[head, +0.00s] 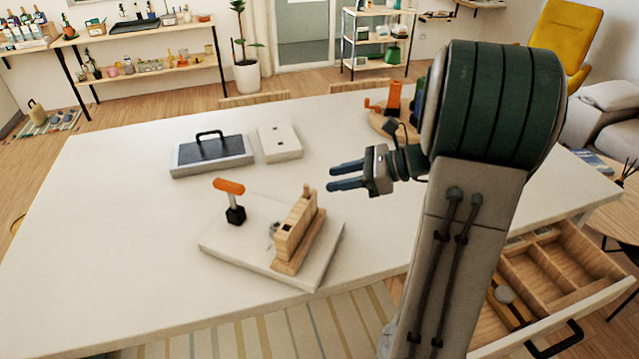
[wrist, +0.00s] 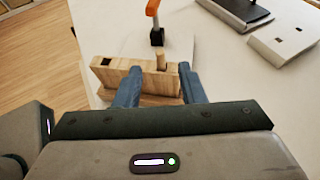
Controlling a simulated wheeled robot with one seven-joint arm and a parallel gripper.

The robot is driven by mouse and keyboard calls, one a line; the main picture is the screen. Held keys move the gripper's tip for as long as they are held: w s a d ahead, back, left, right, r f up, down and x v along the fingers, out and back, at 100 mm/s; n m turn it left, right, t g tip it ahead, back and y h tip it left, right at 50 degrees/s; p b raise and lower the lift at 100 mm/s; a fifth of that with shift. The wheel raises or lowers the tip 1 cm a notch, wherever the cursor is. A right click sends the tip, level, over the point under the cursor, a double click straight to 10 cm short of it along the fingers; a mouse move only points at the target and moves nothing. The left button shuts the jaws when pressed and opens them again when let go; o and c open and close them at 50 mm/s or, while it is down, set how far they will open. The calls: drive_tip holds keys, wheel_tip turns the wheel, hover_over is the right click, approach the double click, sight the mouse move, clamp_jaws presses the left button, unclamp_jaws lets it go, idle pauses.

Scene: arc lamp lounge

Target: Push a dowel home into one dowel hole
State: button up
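A light wooden block (head: 295,232) stands on a pale board (head: 235,248) on the table. A short dowel (head: 306,191) stands upright in the block's far end, its top above the block. In the wrist view the dowel (wrist: 161,62) shows near the block's right end, and a dark square hole (wrist: 106,68) shows near its left end. My gripper (head: 331,178) is open and empty, above the table to the right of the block. In the wrist view its two blue fingers (wrist: 158,75) are apart, with the block beyond them. How deep the dowel sits is hidden.
An orange-handled tool (head: 229,186) stands in a black holder on the board, left of the block. A grey case with a black handle (head: 211,154) and a white slab with slots (head: 279,143) lie behind. An open wooden drawer (head: 560,275) juts out at right. The table's left side is clear.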

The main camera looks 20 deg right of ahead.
drive_tip(key=v, duration=0.7)
drive_tip(key=shift+d+b, duration=0.15)
drive_tip(key=shift+b, duration=0.15)
drive_tip(key=shift+s, duration=0.1)
drive_tip(key=s+a+f+n+g+h, duration=0.2)
drive_tip(key=s+a+f+n+h, duration=0.2)
drive_tip(key=s+a+n+h, duration=0.8)
drive_tip(key=s+a+n, duration=0.1)
drive_tip(key=s+n, duration=0.2)
drive_tip(key=n, duration=0.8)
drive_tip(key=shift+f+g, duration=0.2)
drive_tip(key=shift+g, duration=0.2)
drive_tip(key=shift+s+d, duration=0.1)
drive_tip(key=shift+d, duration=0.05)
